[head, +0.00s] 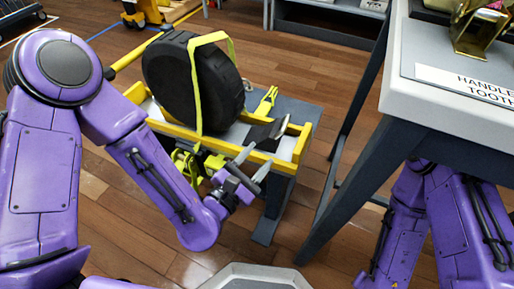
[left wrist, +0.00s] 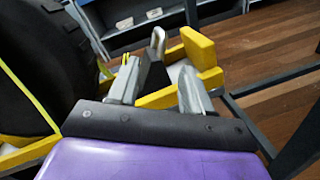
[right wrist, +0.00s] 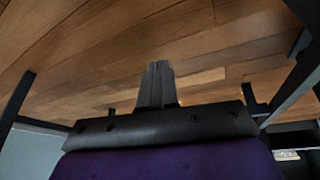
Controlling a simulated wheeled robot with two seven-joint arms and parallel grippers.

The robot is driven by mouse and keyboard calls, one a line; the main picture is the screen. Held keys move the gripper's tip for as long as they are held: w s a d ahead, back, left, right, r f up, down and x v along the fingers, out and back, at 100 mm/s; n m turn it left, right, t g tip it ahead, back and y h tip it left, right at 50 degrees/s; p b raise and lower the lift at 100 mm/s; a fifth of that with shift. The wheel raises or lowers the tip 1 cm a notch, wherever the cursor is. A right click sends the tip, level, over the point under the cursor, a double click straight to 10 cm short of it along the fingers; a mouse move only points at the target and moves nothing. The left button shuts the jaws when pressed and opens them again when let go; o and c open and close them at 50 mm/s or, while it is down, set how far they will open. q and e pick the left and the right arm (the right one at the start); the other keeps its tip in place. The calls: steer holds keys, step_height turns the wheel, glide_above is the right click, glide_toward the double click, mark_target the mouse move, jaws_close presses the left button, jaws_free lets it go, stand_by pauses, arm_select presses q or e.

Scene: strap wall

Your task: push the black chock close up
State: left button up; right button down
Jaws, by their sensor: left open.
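The black chock (head: 259,134) sits on the yellow-railed stand, right of the big black wheel (head: 168,85), with a gap between them. A grey piece rises at its right end. My left gripper (head: 254,162) is open and empty, in front of the chock at the stand's front rail. In the left wrist view the chock (left wrist: 157,77) shows partly between the open fingers, beyond them; I cannot tell whether they touch it. My right gripper (right wrist: 157,85) has its fingers together, empty, over the wood floor; the head view does not show it.
A yellow strap (head: 194,85) runs over the wheel. Yellow ratchet parts hang at the front rail (head: 225,141) and another yellow fitting (head: 268,101) stands behind the chock. A grey table (head: 440,100) with a labelled top is at the right, above my right arm.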

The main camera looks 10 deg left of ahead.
mark_target(278, 134)
arm_select(q)
steer(key=shift+s, duration=0.1)
steer(key=w+b, duration=0.1)
steer(key=b, duration=0.2)
steer(key=w+d+f+b, duration=0.1)
steer(key=b, duration=0.2)
steer(key=shift+w, duration=0.15)
steer(key=x, duration=0.5)
steer(key=r+x, duration=0.1)
steer(key=x, duration=0.2)
steer(key=shift+d, duration=0.1)
arm_select(e)
step_height(278, 134, down, 6)
steer(key=s+n+g+y, duration=0.1)
steer(key=s, duration=0.1)
steer(key=shift+a+f, duration=0.2)
steer(key=shift+a, duration=0.1)
arm_select(q)
jaws_close()
